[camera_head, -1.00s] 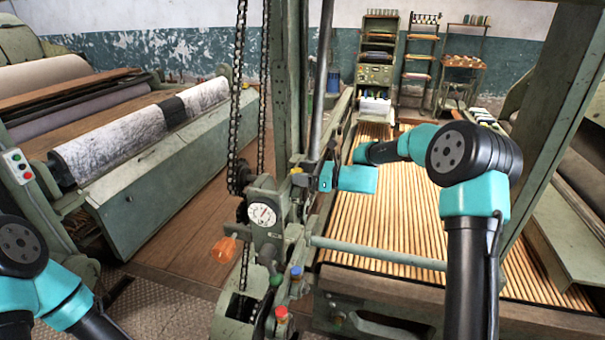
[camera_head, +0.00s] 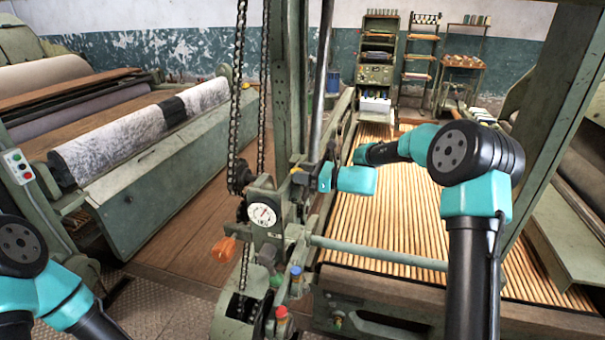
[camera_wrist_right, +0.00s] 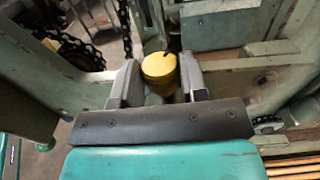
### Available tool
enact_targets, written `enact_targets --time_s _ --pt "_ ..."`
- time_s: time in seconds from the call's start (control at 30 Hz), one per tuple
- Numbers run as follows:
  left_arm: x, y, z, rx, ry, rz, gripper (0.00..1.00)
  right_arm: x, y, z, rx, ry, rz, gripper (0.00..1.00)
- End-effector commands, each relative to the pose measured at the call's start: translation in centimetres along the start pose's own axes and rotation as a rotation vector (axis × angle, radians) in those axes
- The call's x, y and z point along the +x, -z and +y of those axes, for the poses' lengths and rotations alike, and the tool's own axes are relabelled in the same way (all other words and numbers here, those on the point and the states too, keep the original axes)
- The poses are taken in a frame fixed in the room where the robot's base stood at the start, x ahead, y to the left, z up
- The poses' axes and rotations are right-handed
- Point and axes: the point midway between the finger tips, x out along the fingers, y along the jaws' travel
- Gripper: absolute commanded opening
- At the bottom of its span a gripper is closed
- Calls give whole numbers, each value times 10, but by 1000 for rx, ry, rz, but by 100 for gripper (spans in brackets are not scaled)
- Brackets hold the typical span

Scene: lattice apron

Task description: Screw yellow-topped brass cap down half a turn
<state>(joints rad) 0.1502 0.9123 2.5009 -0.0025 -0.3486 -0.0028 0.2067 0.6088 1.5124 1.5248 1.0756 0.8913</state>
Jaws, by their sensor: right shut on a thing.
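The yellow-topped cap (camera_wrist_right: 158,67) shows in the right wrist view, between the two grey fingers of my right gripper (camera_wrist_right: 158,78). The fingers are shut on it, one on each side. Its top is round and yellow, with a small dark mark at the far edge; the brass below is mostly hidden. In the head view my right gripper (camera_head: 302,174) reaches leftward to the upper part of the green machine post, and the cap is too small to make out there. My left arm shows only at the lower left; its gripper is out of view.
A dial gauge (camera_head: 263,215) sits just below my right gripper. An orange knob (camera_head: 224,249), a blue knob (camera_head: 295,270) and a red knob (camera_head: 281,311) stand lower down. Chains (camera_head: 238,110) hang left of the post. A slatted bed (camera_head: 400,220) lies under my right arm.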

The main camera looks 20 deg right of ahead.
Motion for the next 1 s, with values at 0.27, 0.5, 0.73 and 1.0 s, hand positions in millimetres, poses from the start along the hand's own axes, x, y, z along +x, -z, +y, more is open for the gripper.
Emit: enact_targets --time_s 0.27,0.5,0.73,1.0 --pt "0 0 0 0 0 0 0 0 0 2 0 104 2 16" --pt "0 0 0 0 0 0 0 0 0 2 -1 105 2 16" --pt "0 0 0 0 0 0 0 0 0 2 0 104 2 61" --pt "0 0 0 0 0 0 0 0 0 2 1 104 2 65"
